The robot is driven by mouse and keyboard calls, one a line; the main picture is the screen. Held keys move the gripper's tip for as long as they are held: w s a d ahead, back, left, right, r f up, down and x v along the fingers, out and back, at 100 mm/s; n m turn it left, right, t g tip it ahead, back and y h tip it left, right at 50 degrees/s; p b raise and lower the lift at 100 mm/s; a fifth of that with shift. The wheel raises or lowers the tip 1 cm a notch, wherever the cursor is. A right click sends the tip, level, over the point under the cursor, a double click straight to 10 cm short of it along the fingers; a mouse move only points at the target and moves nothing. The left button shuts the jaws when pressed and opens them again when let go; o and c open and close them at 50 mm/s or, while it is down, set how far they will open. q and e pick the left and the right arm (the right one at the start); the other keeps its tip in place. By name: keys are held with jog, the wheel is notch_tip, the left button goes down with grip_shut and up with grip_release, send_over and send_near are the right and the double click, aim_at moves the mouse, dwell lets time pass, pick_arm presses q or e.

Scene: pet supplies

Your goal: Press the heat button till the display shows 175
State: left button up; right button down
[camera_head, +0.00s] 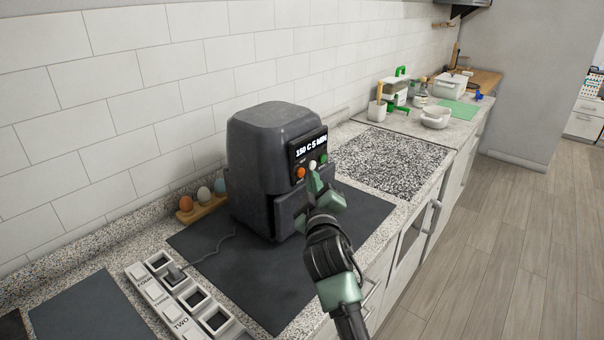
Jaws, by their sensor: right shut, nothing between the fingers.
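A dark grey air fryer (262,150) stands upright on a black mat. Its display (311,147) appears to read 150 C 5 MIN. Below the display sit an orange button (300,173), a white button (312,165) and a green button (323,158). Their labels are too small to read. My right gripper (314,178) is shut and empty, with its tips right in front of the panel just under the white button. I cannot tell whether it touches. My left gripper is not in view.
The black mat (215,262) lies on the speckled counter. An egg holder (203,207) with eggs stands left of the fryer. A labelled socket strip (180,303) with a plugged cord lies at the front left. A white bowl (435,117) stands farther back; the speckled board (385,160) is clear.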

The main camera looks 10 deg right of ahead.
jog(key=shift+w, duration=0.1)
dwell(0.6)
jog(key=shift+w+a, duration=0.25)
jog(key=shift+w+a+b, duration=0.25)
jog(key=shift+w+b, duration=0.05)
jog(key=shift+b, duration=0.05)
dwell(0.7)
dwell(0.3)
jog(key=shift+s+d+p, duration=0.5)
jog(key=shift+s+p, duration=0.1)
jog(key=shift+s, duration=0.05)
jog(key=s+d+p, duration=0.1)
jog(key=s, duration=0.1)
jog(key=s+d+p, duration=0.2)
dwell(0.3)
